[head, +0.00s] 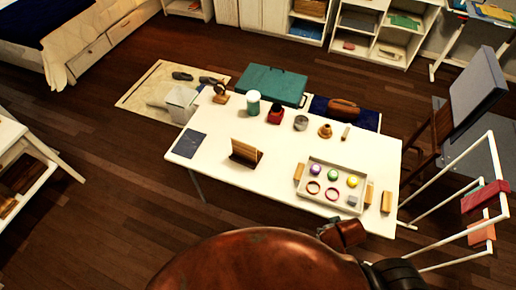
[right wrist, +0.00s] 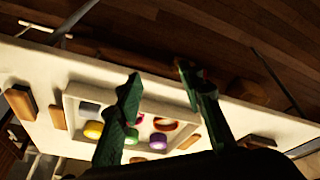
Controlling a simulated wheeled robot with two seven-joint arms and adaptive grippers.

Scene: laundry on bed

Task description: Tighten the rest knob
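I cannot make out which part is the rest knob. A slotted wooden rest (head: 245,152) stands upright on the white table (head: 222,172), left of the tray; no knob can be told on it at this size. A small brass knob-like piece (head: 325,130) stands near the table's back edge. My right gripper (right wrist: 158,75) shows in the right wrist view with two green fingers spread apart and nothing between them. The white tray (right wrist: 72,98) shows behind its fingers. My left gripper is in neither view.
A jar (head: 253,102), a red bottle (head: 276,113) and a grey cup (head: 301,123) line the back. A white rack (head: 490,190) stands right. The table's left front is clear.

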